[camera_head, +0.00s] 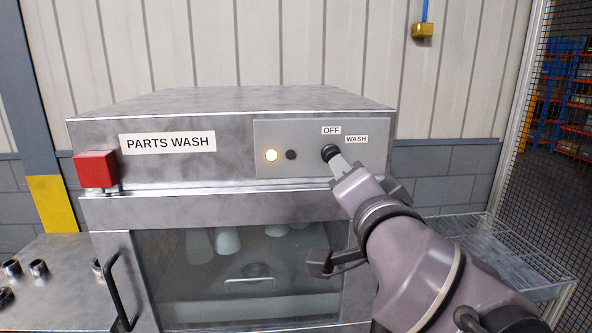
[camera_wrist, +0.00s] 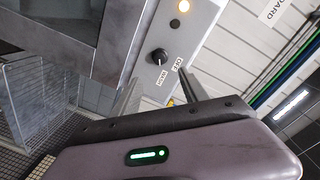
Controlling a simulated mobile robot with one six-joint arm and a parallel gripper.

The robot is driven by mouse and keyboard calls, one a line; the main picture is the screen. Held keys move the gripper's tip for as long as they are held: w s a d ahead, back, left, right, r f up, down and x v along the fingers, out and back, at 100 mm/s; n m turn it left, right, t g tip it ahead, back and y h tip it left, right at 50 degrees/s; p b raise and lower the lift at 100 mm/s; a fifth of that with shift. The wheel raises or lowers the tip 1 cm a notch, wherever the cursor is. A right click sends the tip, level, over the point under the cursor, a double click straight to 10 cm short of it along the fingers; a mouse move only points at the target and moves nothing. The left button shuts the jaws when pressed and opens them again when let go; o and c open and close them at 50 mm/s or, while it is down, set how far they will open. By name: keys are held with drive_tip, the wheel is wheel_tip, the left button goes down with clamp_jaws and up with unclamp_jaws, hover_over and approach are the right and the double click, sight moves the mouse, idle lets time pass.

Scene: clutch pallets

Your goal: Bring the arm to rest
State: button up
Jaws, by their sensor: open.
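My gripper (camera_head: 341,165) is in front of the control panel (camera_head: 266,136) of the parts washer (camera_head: 235,103), close to its black knob (camera_head: 329,152). In the wrist view my gripper (camera_wrist: 160,80) has its two fingers apart, with the knob (camera_wrist: 159,56) showing beyond and between them. Nothing is held. Whether a finger touches the knob is not clear. The knob sits by the OFF and WASH labels; which one it points to cannot be told. My arm reaches in from the lower right.
The washer's glass door (camera_head: 205,265) is shut, with pale parts behind it. A yellow-white lamp (camera_head: 271,155) is lit. A red box (camera_head: 96,169) projects at the left corner. A wire rack (camera_head: 500,250) stands right, near a mesh fence (camera_head: 545,130). A metal bench (camera_head: 60,270) is left.

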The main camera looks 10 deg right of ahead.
drive_tip(key=s+p, duration=0.1)
drive_tip(key=s, duration=0.2)
drive_tip(key=shift+s+r, duration=0.1)
drive_tip(key=shift+s, duration=0.2)
drive_tip(key=s+a+f+n+g+y+b, duration=0.1)
drive_tip(key=s+f+n+g+b, duration=0.1)
drive_tip(key=s+f, duration=0.3)
drive_tip(key=s+a+f+n+g+b, duration=0.1)
drive_tip(key=s+f+g, duration=0.4)
drive_tip(key=f, duration=0.9)
drive_tip(key=s+a+f+n+g+y+b, duration=0.1)
drive_tip(key=s+f+n+g+b, duration=0.2)
drive_tip(key=s+f, duration=0.3)
wheel_tip(320, 180, down, 4)
drive_tip(key=shift+s+a+f+g+y+b, duration=0.1)
drive_tip(key=shift+s+a+g+y+b, duration=0.15)
drive_tip(key=shift+g+b, duration=0.4)
